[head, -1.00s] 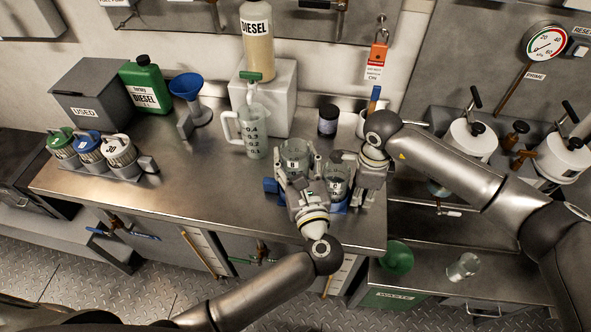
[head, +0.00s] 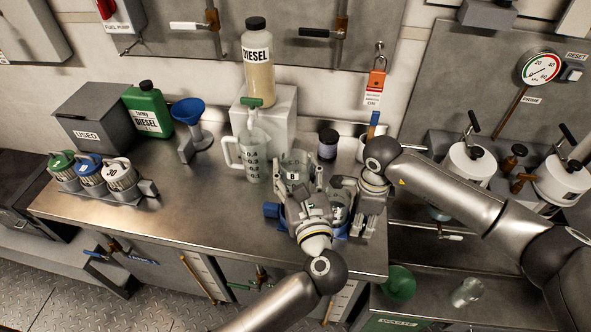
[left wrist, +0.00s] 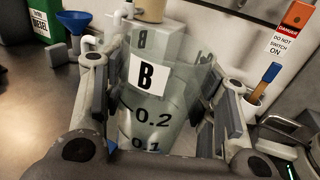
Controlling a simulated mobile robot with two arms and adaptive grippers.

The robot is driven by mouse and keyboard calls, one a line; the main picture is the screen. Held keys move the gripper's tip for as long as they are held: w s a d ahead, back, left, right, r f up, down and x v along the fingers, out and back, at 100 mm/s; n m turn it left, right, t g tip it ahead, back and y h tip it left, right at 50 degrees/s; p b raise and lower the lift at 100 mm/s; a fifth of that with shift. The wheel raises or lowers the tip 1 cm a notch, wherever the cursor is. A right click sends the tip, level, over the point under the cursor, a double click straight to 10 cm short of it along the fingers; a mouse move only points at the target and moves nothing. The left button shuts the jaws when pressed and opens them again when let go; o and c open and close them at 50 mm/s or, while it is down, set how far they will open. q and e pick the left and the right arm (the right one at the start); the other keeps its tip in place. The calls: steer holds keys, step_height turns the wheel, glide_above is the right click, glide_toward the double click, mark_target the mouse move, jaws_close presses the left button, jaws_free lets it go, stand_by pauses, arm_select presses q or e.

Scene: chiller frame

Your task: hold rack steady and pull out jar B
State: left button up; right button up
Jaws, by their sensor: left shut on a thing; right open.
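Jar B (head: 295,160) is a clear jar with a white label and dark scale marks. My left gripper (head: 300,199) is shut around its sides. In the left wrist view jar B (left wrist: 147,98) stands between the two fingers, slightly tilted in the picture. The blue rack (head: 272,211) is partly hidden under my grippers. A second clear jar (head: 338,203) stands at the rack's right, between my grippers. My right gripper (head: 357,205) is open at the rack's right side. Jar B's base is hidden, so I cannot tell whether it is clear of the rack.
A measuring jug (head: 253,158) stands just behind and left of jar B. A dark-lidded jar (head: 328,145) and a white block bearing a diesel bottle (head: 257,62) stand behind. A blue funnel (head: 188,112) stands further left. The bench middle (head: 200,215) is clear.

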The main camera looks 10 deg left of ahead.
step_height(320, 180, up, 12)
stand_by(0.6)
steer(key=shift+f, duration=0.1)
